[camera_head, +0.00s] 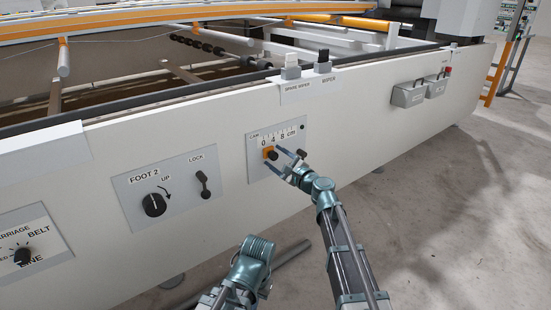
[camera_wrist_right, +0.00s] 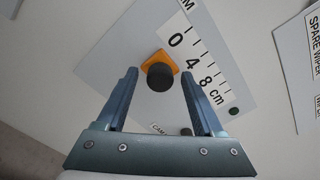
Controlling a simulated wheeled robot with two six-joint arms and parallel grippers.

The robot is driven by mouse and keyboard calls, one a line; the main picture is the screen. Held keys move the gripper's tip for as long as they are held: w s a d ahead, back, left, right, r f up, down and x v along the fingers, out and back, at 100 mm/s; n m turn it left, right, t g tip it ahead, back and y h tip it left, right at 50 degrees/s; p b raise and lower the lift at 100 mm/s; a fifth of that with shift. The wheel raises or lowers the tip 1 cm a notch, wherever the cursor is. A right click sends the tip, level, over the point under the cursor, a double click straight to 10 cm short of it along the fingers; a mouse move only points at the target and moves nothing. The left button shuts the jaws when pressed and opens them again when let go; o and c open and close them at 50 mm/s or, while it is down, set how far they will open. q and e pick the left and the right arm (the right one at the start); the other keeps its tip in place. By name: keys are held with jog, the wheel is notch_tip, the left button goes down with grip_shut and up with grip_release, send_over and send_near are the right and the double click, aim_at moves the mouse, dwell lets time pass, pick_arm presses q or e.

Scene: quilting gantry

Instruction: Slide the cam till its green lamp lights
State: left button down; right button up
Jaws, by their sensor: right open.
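The cam is an orange slider (camera_head: 267,153) with a round black knob (camera_wrist_right: 160,77), on a grey panel (camera_wrist_right: 112,58) with a scale marked 0, 4, 8 cm. The knob stands near the 0 end. My right gripper (camera_head: 274,158) is open, its two fingers reaching toward the panel on either side of the knob. In the wrist view a gap shows between the knob and each finger. A small dark green dot (camera_wrist_right: 234,111) sits past the 8 end and looks unlit. My left arm shows at the bottom, but its jaws cannot be made out.
Left of the cam panel are a LOCK lever (camera_head: 204,184), a FOOT 2 dial (camera_head: 154,204) and a BELT/LINE knob (camera_head: 24,256). Grey bins (camera_head: 408,96) hang at the right. The floor in front is mostly clear.

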jog(key=shift+w+a, duration=0.15)
jog(key=shift+w, duration=0.05)
grip_shut()
dwell(0.3)
dwell(1.1)
